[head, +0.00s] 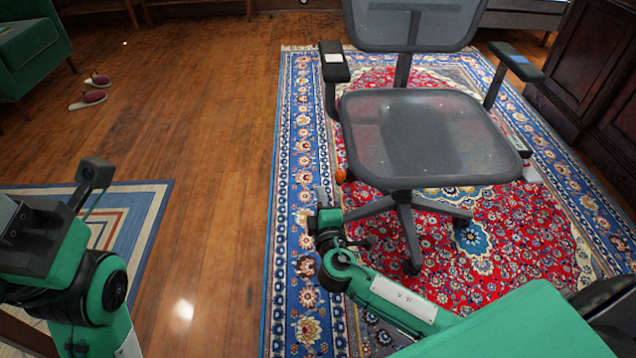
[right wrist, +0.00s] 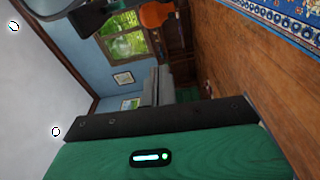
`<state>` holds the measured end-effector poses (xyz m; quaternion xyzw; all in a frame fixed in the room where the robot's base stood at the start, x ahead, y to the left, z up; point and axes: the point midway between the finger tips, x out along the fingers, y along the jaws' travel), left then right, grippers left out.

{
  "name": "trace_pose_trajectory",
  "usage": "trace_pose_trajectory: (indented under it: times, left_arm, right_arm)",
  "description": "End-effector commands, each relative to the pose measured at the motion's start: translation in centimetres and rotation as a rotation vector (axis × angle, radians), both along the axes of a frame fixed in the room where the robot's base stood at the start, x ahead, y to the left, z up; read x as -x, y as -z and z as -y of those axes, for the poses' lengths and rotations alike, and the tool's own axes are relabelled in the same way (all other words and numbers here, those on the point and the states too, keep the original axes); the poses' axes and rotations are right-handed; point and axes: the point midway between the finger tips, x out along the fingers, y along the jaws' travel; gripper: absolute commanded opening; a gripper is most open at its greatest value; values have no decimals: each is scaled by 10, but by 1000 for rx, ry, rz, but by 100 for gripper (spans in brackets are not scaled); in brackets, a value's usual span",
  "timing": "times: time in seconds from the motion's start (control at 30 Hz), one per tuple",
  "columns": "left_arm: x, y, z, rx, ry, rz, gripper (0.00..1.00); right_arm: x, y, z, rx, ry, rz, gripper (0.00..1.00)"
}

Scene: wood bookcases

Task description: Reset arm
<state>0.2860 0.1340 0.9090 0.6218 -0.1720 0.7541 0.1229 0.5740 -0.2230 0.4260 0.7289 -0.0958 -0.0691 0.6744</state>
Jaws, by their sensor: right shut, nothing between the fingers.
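My right arm reaches forward from the lower right in the head view. Its right gripper (head: 322,196) is shut and empty, above the patterned rug (head: 305,270) and left of the office chair's base. My left arm (head: 85,290) is bent at the left edge of the head view, with a dark wrist part at the border. The fingers of my left gripper cannot be made out. The right wrist view is tilted sideways and shows a green body part of mine with a small light.
A grey office chair (head: 425,135) stands on the rug just beyond my right gripper. A small orange thing (head: 341,176) shows beside that gripper. A dark wood cabinet (head: 590,65) is at right, a green armchair (head: 35,45) and shoes (head: 90,98) at left. Wood floor (head: 215,140) is clear.

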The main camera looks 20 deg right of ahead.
Motion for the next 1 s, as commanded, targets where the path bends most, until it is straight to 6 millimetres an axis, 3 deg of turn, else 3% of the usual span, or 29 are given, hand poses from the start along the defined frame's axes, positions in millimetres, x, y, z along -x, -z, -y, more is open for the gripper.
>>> trace_pose_trajectory:
  times: [0.1, 0.3, 0.67, 0.77, 0.87, 1.0]
  left_arm:
    - [-1, 0, 1, -10, -1, -11, 48]
    - [-1, 6, 2, -20, -3, -23, 48]
    - [-3, 7, 1, -16, -6, -32, 48]
    - [-5, 6, -1, -15, -11, -44, 48]
    - [-10, 6, -4, -12, -21, -66, 48]
    - [-16, 8, -9, -9, -40, -106, 48]
  right_arm:
    - [19, -1, -3, -2, 0, -4, 0]
    - [38, 1, -6, -1, 0, -1, 0]
    - [42, -1, -9, -13, -13, -1, 0]
    - [41, -12, -24, -71, -78, -8, 0]
    - [42, -33, -52, -185, -210, -9, 0]
    - [52, -86, -101, -401, -455, 33, 0]
